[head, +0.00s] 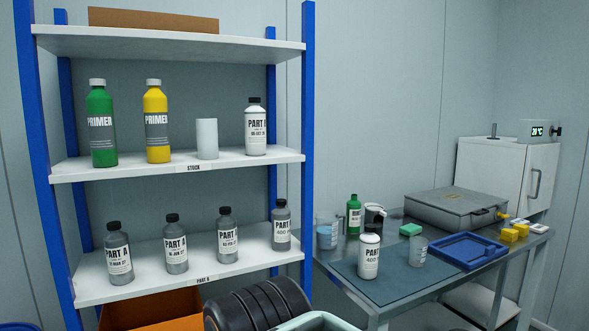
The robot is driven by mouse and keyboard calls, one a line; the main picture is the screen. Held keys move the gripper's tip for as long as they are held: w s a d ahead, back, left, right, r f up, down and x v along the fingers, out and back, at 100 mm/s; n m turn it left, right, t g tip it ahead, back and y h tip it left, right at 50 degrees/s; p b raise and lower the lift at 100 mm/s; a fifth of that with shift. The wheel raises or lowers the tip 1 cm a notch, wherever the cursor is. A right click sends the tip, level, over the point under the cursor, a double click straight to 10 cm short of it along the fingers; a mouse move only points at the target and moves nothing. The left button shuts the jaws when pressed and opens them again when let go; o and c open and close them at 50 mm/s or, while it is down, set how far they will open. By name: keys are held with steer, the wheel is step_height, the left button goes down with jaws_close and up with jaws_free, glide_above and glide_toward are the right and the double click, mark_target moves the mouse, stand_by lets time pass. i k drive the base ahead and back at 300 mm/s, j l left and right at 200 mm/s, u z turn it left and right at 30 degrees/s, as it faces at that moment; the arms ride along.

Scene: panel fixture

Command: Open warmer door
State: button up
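The warmer is a white cabinet (505,175) at the far right, behind the steel table. Its front door (541,178) appears closed. My gripper is not in view, and nothing is seen touching the handle.
A steel table (400,305) stands before the cabinet, holding a grey metal case (455,208), a blue tray (464,250), yellow blocks (515,233), bottles and cups. A blue-post shelf (180,170) with bottles fills the left. A black ribbed object (257,304) is at bottom centre.

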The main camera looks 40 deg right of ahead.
mark_target(541, 162)
steer(key=z, duration=2.55)
